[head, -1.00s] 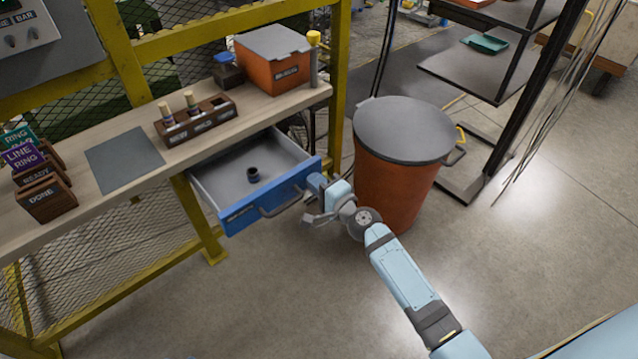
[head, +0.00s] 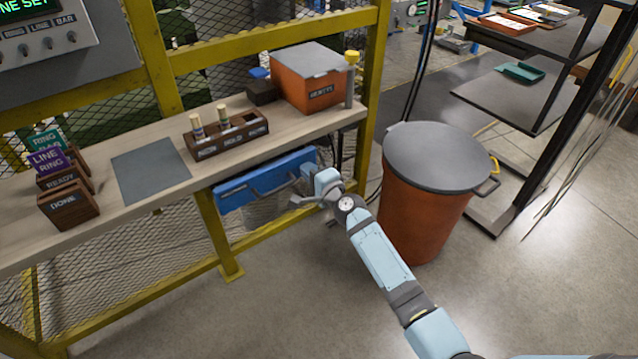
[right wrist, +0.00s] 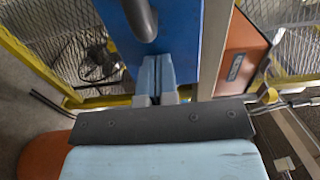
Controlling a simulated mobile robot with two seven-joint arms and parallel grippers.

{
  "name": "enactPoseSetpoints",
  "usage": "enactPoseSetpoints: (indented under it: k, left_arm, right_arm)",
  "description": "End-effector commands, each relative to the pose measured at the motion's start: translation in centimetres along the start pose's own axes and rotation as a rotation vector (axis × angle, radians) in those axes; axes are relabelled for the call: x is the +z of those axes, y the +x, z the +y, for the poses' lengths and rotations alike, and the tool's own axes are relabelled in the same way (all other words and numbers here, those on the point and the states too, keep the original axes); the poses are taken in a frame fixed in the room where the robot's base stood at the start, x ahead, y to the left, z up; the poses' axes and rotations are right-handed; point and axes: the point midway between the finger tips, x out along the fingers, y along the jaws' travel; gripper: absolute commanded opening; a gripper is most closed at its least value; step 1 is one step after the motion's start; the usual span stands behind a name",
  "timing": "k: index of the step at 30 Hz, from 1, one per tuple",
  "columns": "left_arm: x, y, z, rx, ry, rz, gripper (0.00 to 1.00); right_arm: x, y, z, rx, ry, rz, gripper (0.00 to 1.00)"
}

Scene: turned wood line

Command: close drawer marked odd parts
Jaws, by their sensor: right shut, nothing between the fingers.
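The blue drawer (head: 262,181) sits under the bench top in the head view, its front close to the bench's edge and its inside hidden. Its dark bar handle (head: 278,186) shows on the front, and the label is too small to read. My right gripper (head: 311,178) is at the right end of the drawer front. In the right wrist view my right gripper's fingers (right wrist: 157,80) are together, with nothing between them, against or very near the blue front (right wrist: 188,30) beside the handle (right wrist: 140,18). My left gripper is not in view.
The bench top (head: 165,190) carries a wooden rack (head: 227,138), an orange box (head: 308,85), a grey mat (head: 150,170) and wooden blocks at left. A yellow bench leg (head: 218,230) stands below the drawer.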

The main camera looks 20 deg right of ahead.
Motion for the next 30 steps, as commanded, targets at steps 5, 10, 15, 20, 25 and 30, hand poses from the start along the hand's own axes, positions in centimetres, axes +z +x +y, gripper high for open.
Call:
enactPoseSetpoints:
  k: [5,10,15,20,25,30]
  left_arm:
    - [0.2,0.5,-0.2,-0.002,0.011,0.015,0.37]
    - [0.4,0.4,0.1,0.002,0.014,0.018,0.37]
    - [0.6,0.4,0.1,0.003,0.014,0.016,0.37]
    - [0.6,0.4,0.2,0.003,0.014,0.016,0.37]
    - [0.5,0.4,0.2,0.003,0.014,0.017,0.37]
    - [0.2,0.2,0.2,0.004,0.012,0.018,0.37]
  right_arm:
    - [0.0,2.4,0.3,-0.001,0.0,0.0,0.0]
    - [0.0,4.0,0.1,-0.001,0.001,0.0,0.0]
    - [0.0,4.5,0.0,0.0,0.0,0.0,0.0]
    - [0.0,4.6,-0.2,-0.002,-0.001,0.0,0.0]
    - [0.0,4.7,-0.3,-0.005,-0.001,0.001,0.0]
    - [-0.1,4.2,-0.6,-0.007,-0.002,0.002,0.0]
